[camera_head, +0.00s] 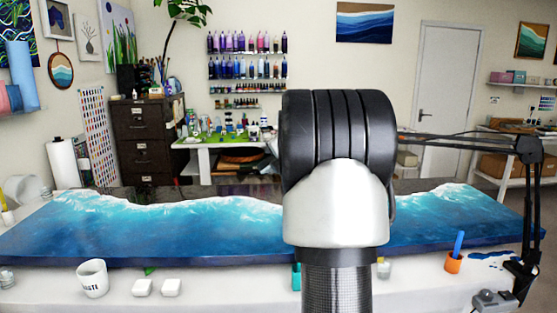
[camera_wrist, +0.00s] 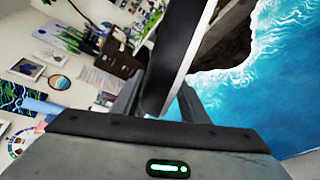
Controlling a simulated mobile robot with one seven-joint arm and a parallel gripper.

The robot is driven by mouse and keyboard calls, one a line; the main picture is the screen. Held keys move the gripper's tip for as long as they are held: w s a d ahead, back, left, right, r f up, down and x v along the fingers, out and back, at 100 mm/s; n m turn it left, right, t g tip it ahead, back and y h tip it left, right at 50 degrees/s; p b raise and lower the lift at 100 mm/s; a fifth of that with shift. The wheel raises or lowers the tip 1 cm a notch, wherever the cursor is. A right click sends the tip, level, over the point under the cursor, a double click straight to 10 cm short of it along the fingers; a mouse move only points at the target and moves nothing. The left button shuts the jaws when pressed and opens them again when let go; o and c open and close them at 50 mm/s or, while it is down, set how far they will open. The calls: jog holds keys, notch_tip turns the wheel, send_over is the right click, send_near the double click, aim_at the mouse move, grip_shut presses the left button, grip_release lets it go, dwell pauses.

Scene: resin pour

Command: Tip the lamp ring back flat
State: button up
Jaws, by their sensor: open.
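The lamp ring (camera_wrist: 172,65) shows close up in the wrist view as a black band with a pale inner face, steeply tilted. My gripper (camera_wrist: 157,98) is open, with a dark finger on each side of the ring's lower end. I cannot tell whether either finger touches it. In the head view my own arm fills the middle and hides the ring and the gripper. The lamp's black jointed arm (camera_head: 528,150) rises at the right edge of the table and runs left behind my arm.
The blue-and-white resin table (camera_head: 150,225) spans the width below. Along its front stand a white waste cup (camera_head: 92,278), two small white blocks (camera_head: 157,287) and an orange cup (camera_head: 453,262) with a blue stick. A paper roll (camera_head: 63,160) stands at the left.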

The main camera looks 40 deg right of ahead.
jog(key=p+v, duration=0.1)
jog(key=v, duration=1.6)
jog(key=shift+s, duration=0.15)
